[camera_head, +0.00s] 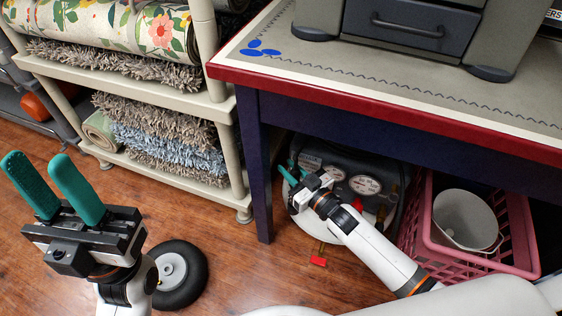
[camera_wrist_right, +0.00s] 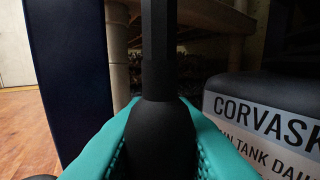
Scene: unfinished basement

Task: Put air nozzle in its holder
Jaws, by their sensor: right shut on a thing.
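My right gripper (camera_head: 290,172) reaches under the table to the air compressor (camera_head: 345,165), which has a label and round gauges. In the right wrist view, its teal fingers (camera_wrist_right: 160,125) are shut on a black tapered piece with a narrower upright stem, apparently the air nozzle (camera_wrist_right: 162,80). The nozzle stands upright in that view. In the head view the nozzle is too small or hidden to make out. I cannot make out the holder. My left gripper (camera_head: 38,170) is open and empty, low at the left above the floor.
A dark blue table leg (camera_head: 259,165) stands just left of the right gripper; the red-edged tabletop (camera_head: 400,110) is overhead. A pink crate (camera_head: 475,262) with a white bucket (camera_head: 465,218) stands right of the compressor. A rug shelf (camera_head: 225,110) is left. A black wheel (camera_head: 177,272) is on the floor.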

